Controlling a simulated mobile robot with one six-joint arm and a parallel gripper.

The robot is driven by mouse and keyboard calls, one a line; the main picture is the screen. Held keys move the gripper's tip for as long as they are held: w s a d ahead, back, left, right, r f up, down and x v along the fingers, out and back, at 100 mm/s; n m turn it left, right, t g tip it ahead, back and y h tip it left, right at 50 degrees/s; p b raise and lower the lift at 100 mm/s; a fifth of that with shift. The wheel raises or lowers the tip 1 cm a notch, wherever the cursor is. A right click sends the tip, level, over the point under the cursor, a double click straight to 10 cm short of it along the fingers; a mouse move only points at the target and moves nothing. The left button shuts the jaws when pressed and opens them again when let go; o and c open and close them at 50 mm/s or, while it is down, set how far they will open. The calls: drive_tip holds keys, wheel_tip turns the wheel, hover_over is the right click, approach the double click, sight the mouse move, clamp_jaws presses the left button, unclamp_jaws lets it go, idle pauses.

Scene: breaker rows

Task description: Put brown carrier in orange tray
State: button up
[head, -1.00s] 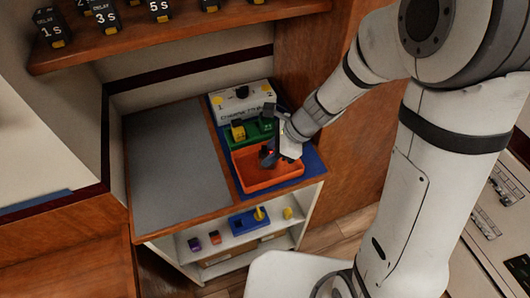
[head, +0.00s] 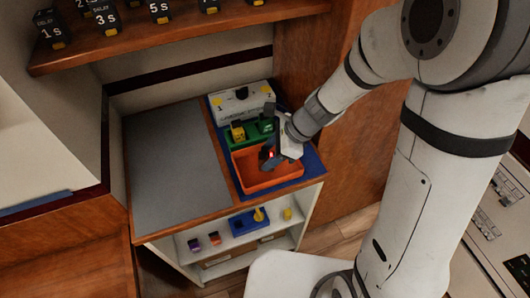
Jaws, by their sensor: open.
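The orange tray (head: 268,183) sits on a blue mat (head: 311,163) at the right end of the counter. My gripper (head: 270,160) is open, low over the back right part of the tray, and hides part of its inside. I cannot make out a brown carrier; the area around the fingers is dark and small. I cannot tell whether the fingers touch anything in the tray.
Behind the tray are a green holder (head: 236,142) with a yellow block (head: 238,131) and a white box (head: 231,109). A grey surface (head: 165,165) to the left is clear. A shelf below holds a blue tray (head: 240,226) and small coloured blocks.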

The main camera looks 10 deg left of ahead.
drive_tip(key=s+v, duration=0.1)
drive_tip(key=v, duration=1)
drive_tip(key=shift+w+d+r+p, duration=0.2)
drive_tip(key=shift+w+r+p, duration=0.1)
drive_tip(key=shift+w+p, duration=0.15)
drive_tip(key=s+d+r+n+t+h, duration=0.2)
drive_tip(key=s+d+r+n+h, duration=0.1)
drive_tip(key=d+n, duration=0.5)
drive_tip(key=s+d+r+n+t+h, duration=0.2)
drive_tip(key=s+d+r+n+h, duration=0.1)
drive_tip(key=s+d+n, duration=0.3)
drive_tip(key=shift+s+d+n+h, duration=0.2)
drive_tip(key=shift+d+n+h, duration=0.1)
drive_tip(key=shift+d+n, duration=0.7)
